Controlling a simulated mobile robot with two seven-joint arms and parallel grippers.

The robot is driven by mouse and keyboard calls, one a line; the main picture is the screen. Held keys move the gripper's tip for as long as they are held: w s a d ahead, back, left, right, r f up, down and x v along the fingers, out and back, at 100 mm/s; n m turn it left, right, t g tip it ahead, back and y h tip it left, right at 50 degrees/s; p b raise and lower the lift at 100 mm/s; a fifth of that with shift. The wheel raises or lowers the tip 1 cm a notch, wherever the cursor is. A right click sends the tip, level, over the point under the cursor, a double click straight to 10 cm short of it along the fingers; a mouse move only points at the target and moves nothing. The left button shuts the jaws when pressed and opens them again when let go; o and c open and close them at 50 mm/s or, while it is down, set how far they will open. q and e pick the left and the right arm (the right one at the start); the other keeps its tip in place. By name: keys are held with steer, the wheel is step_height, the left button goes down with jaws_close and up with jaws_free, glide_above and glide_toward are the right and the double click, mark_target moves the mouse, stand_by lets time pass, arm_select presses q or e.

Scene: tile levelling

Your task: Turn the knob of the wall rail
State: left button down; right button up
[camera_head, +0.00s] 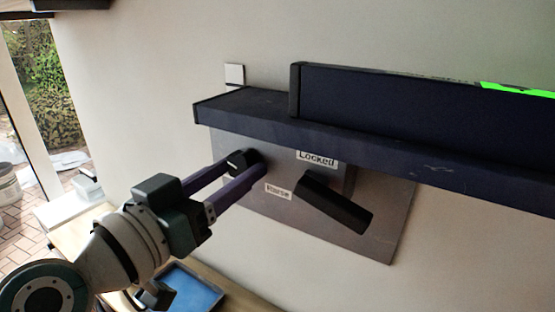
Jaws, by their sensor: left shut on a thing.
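The wall rail (300,127) is a long dark navy ledge with a raised back panel, fixed to a pale wall. Below it a grey plate (385,235) carries a label reading "Locked" (317,158), a smaller label (278,192) that I cannot read, and a black bar-shaped lever (335,203) slanting down to the right. My left gripper (250,163) reaches in from the lower left. Its two purple fingers are shut on a small black knob (241,158) at the plate's upper left, just under the ledge. The fingers partly hide the knob. My right gripper is not in view.
A white wall switch (235,74) sits above the ledge's left end. A blue tray (190,290) lies on a wooden table below. A bright green strip (515,90) shows on the rail's top right. The wall right of the plate is bare.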

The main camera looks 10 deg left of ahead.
arm_select(q)
steer(key=n, duration=0.4)
steer(key=shift+b, duration=0.3)
steer(key=shift+c, duration=1.3)
jaws_free()
steer(key=shift+s, duration=0.1)
steer(key=b+v, duration=0.1)
steer(key=v, duration=0.8)
steer(key=shift+s+a, duration=0.2)
steer(key=shift+s, duration=0.15)
steer(key=shift+d, duration=0.15)
